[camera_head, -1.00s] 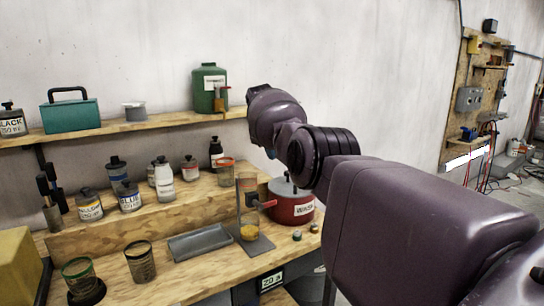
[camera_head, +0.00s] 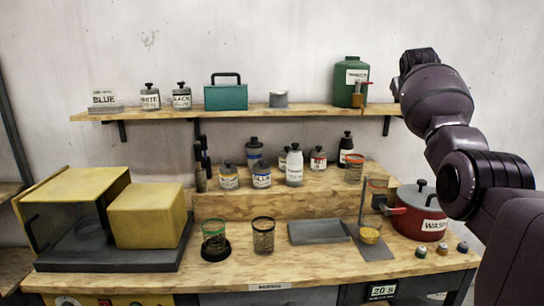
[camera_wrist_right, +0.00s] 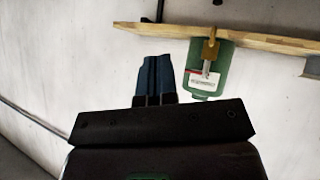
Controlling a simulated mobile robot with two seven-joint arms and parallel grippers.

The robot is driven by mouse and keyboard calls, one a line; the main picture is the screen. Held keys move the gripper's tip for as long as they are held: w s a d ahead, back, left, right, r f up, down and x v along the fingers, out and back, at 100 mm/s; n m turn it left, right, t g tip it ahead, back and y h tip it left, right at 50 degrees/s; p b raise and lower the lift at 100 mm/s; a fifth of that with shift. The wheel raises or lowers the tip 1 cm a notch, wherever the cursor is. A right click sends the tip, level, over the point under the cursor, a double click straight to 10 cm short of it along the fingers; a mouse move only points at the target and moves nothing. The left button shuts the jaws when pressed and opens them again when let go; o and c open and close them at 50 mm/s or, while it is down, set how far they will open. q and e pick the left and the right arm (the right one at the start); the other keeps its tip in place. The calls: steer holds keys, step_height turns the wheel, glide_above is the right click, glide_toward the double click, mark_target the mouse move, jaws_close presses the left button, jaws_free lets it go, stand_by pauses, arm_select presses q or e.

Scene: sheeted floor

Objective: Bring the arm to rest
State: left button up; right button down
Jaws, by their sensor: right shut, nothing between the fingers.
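My right arm (camera_head: 440,105) comes in from the right in the head view, raised in front of the wall, its far end by the right end of the upper shelf. Its fingers cannot be made out there. In the right wrist view my right gripper (camera_wrist_right: 156,76) shows two dark blue fingers pressed together and empty, with pale wall behind them. My left gripper is in neither view.
A green canister (camera_head: 346,82) with a tap stands on the upper shelf (camera_head: 300,112), close to my arm; it appears upside down in the wrist view (camera_wrist_right: 206,75). Below are a red WASH pot (camera_head: 412,218), paint bottles (camera_head: 294,168), a grey tray (camera_head: 318,232) and a yellow box (camera_head: 148,215).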

steer(key=s+a+f+n+t+y, duration=0.1)
steer(key=s+a+f+t, duration=0.3)
steer(key=f, duration=0.5)
steer(key=s+a+f+n+t+y, duration=0.1)
steer(key=s+a+f+t+y, duration=0.1)
steer(key=s+f, duration=0.6)
steer(key=s+a+f+n+t+y, duration=0.15)
steer(key=s+a+f, duration=0.25)
steer(key=f, duration=0.6)
steer(key=s+f+m+g, duration=0.1)
steer(key=s+f+g, duration=0.1)
steer(key=s+f, duration=1.3)
steer(key=s+a+f+m+g, duration=0.1)
steer(key=s+f+g, duration=0.2)
steer(key=s+f, duration=1.2)
steer(key=s, duration=0.8)
steer(key=shift+s+f+g+h, duration=0.2)
steer(key=shift+s+g+h, duration=0.15)
